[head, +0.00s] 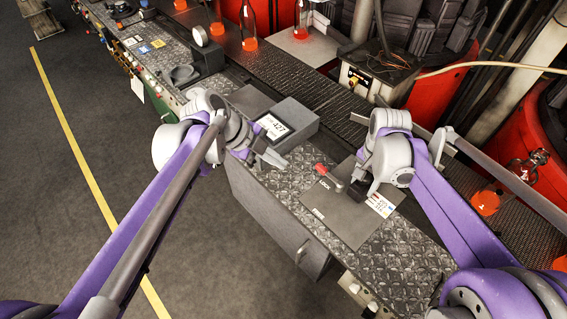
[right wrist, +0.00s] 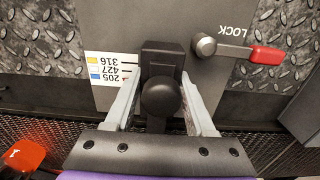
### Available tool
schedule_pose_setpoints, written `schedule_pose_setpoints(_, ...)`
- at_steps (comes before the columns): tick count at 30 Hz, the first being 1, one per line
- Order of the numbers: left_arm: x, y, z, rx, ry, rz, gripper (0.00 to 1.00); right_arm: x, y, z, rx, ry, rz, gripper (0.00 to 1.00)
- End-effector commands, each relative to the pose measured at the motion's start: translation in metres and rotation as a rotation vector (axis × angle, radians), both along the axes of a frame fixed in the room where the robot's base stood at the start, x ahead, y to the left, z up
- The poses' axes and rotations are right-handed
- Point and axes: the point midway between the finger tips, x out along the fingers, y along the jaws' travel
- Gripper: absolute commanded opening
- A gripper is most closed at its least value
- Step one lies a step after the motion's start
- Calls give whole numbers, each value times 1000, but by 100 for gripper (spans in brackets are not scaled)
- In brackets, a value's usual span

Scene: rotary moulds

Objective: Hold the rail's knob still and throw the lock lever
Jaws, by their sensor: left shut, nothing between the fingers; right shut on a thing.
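A dark knob (right wrist: 161,97) stands on a black block on the grey plate (head: 338,214). My right gripper (head: 362,187) is shut on this knob, with one finger on each side of it in the right wrist view (right wrist: 160,110). The rail is mostly hidden beneath the block and gripper. The lock lever (right wrist: 235,50) has a grey pivot and a red grip and lies beside the knob, near the word LOCK; its red grip also shows in the head view (head: 322,170). My left gripper (head: 274,160) is shut and empty, left of the lever and apart from it.
A colour-coded scale label (right wrist: 106,68) reads 316, 427 and 205 beside the knob. A grey box with a display (head: 273,126) reading 427 stands behind my left gripper. Bare tread-plate bench (head: 290,183) lies around the plate. Red machines (head: 425,95) line the back.

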Motion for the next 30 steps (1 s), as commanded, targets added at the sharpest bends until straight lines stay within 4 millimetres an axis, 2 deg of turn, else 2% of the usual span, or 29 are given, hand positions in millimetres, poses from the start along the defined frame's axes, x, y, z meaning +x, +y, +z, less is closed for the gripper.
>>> schedule_pose_setpoints(14, 0, 0, 0, 0, 0, 0, 0, 0, 0, 0, 0, 0, 0, 0)
schedule_pose_setpoints(15, 0, 0, 0, 0, 0, 0, 0, 0, 0, 0, 0, 0, 0, 58)
schedule_pose_setpoints(18, 0, 0, 0, 0, 0, 0, 0, 0, 0, 0, 0, 0, 0, 76)
schedule_pose_setpoints(21, 0, 0, 0, 0, 0, 0, 0, 0, 0, 0, 0, 0, 0, 90)
schedule_pose_setpoints(30, 0, 0, 0, 0, 0, 0, 0, 0, 0, 2, 0, 0, 0, 90)
